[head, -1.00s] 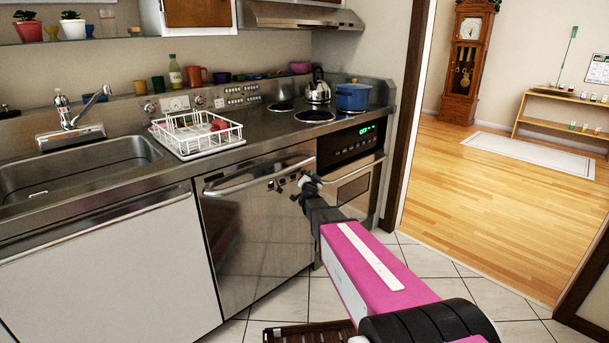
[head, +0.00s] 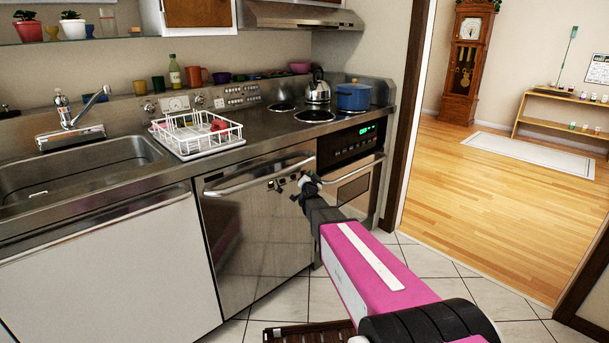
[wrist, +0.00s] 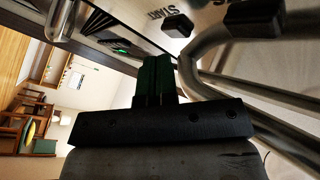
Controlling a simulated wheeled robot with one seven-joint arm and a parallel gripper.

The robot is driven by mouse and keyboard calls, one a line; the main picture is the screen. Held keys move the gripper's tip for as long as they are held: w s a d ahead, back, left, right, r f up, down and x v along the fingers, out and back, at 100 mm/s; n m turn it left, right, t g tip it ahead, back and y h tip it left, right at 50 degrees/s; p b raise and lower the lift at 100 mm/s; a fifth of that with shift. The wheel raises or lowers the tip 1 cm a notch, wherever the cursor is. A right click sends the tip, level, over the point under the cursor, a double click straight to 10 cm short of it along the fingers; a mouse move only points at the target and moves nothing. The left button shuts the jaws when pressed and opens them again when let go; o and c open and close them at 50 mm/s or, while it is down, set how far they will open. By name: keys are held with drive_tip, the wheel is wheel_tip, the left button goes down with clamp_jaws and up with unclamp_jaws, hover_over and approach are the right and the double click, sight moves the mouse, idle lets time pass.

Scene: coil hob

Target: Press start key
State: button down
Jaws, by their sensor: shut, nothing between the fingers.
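The start key is a small black key (wrist: 177,27) beside the printed word START on the pale metal front, at the top of the wrist view. My gripper (wrist: 158,62) is shut and empty, its dark fingers pointing up the picture toward the panel. The fingertips lie below and slightly left of the key in that view; I cannot tell whether they touch anything. In the head view my gripper (head: 309,180) is in front of the steel appliance (head: 250,240), by the right end of its handle. The start key cannot be made out there.
Another black key (wrist: 250,16) sits right of the start key. A thick curved handle (wrist: 200,48) runs close beside my fingers. An oven with a green display (head: 352,140) stands to the right. The tiled floor in front is mostly clear.

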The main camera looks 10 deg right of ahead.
drive_tip(key=shift+w+a, duration=0.1)
drive_tip(key=shift+w+a, duration=0.2)
drive_tip(key=shift+w, duration=0.05)
drive_tip(key=shift+w+a, duration=0.2)
drive_tip(key=shift+w, duration=0.1)
idle(1.0)
drive_tip(key=shift+s+d, duration=0.1)
idle(0.3)
drive_tip(key=shift+s+d, duration=0.4)
drive_tip(key=shift+s, duration=0.2)
drive_tip(key=s+d, duration=0.1)
drive_tip(key=s, duration=0.1)
drive_tip(key=s+d, duration=0.2)
idle(0.5)
idle(0.5)
